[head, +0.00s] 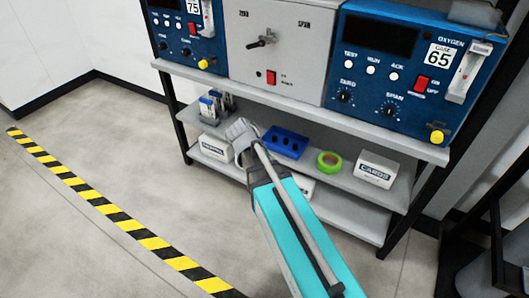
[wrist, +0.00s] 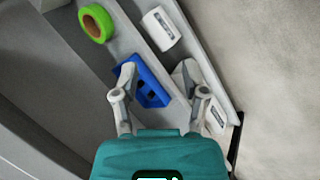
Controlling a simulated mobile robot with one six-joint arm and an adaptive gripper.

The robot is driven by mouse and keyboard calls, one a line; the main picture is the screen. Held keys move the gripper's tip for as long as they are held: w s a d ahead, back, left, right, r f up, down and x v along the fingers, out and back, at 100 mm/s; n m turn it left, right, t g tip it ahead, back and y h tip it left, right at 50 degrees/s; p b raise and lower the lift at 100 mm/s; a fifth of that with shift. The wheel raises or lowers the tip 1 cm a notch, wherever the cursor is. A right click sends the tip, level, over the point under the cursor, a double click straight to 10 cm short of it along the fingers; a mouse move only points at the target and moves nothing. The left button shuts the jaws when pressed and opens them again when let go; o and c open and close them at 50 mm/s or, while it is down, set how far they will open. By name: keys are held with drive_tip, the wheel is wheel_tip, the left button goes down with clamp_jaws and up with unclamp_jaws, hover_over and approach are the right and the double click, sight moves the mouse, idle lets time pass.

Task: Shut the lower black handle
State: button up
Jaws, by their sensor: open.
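A black handle (head: 262,40) sits on the grey middle panel (head: 278,60) of the analyser, between two blue units. It juts out from the panel at a slant; I cannot tell its exact setting. No other handle of this kind is in view. My gripper (head: 243,138) is below the analyser, in front of the shelf, well below and apart from the handle. In the wrist view my gripper (wrist: 158,74) is open, with its fingers spread and nothing between them. The wrist view does not show the handle.
Below the analyser, the shelf holds a blue block with holes (head: 285,142), green tape (head: 329,161) and a white CARDS box (head: 374,170). The bench edge (head: 300,107) overhangs them. A red switch (head: 271,77) is below the handle. Open floor lies left.

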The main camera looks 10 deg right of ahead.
drive_tip(key=s+a+f+m+y, duration=0.1)
drive_tip(key=s+f+y, duration=0.1)
drive_tip(key=s+y, duration=0.3)
drive_tip(key=shift+s+a+f+m+g+y, duration=0.2)
drive_tip(key=shift+s+m+g+y, duration=0.15)
drive_tip(key=shift+s, duration=0.9)
drive_tip(key=shift+a, duration=0.1)
